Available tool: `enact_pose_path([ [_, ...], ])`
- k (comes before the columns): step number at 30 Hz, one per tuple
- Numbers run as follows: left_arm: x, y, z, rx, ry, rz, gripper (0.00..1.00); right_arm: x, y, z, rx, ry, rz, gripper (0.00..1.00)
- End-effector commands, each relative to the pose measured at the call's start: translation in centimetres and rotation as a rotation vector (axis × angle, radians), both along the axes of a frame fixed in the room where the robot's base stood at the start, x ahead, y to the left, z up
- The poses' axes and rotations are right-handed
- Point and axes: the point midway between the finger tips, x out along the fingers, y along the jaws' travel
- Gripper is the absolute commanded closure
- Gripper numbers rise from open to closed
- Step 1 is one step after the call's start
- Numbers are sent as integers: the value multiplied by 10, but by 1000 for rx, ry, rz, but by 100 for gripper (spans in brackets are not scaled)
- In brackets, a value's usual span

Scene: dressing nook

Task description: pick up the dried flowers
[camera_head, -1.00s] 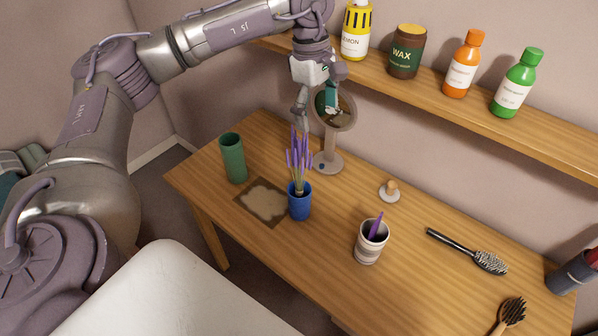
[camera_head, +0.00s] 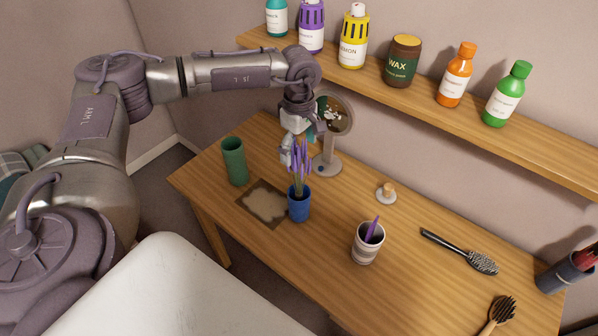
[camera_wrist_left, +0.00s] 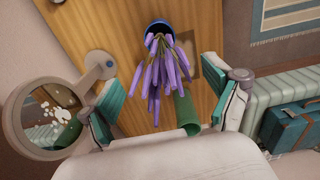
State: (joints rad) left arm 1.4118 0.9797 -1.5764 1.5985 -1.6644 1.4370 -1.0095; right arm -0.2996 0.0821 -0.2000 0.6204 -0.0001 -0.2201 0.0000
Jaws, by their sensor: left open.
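The dried flowers (camera_head: 301,161) are purple lavender stems standing upright in a small blue pot (camera_head: 299,206) on the wooden table. My left gripper (camera_head: 297,152) is above the pot, at the flower heads, pointing down. In the left wrist view the flowers (camera_wrist_left: 163,68) lie between the two open, teal-padded fingers of my left gripper (camera_wrist_left: 160,108), with the blue pot (camera_wrist_left: 158,31) beyond. The fingers do not grip the stems. In the head view the gripper's fingertips are partly hidden by the flowers. My right gripper is not in view.
A round mirror (camera_head: 326,164) stands close behind the gripper. A green cup (camera_head: 234,161) is left of the pot, beside a flat brown picture (camera_head: 264,203). A striped cup (camera_head: 367,244) and a hairbrush (camera_head: 472,256) are to the right. A shelf (camera_head: 430,105) with bottles runs above.

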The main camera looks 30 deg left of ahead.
Motion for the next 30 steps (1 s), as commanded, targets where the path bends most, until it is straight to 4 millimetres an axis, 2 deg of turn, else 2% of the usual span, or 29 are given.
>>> enact_pose_path([
  [1,-1,0,-5,0,5,0,11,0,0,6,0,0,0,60],
  [6,0,0,-19,-1,1,1,11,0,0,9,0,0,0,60],
  [12,0,0,-21,-1,0,1,11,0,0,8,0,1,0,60],
  [14,0,0,-21,-1,0,2,19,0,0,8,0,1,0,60],
  [24,0,0,-20,-1,0,2,76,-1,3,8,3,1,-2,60],
  [25,0,0,-20,-1,0,2,79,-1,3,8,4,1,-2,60],
  [29,0,0,-20,-1,0,2,79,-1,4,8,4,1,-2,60],
  [30,0,0,-20,-1,0,2,85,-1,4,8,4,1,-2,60],
])
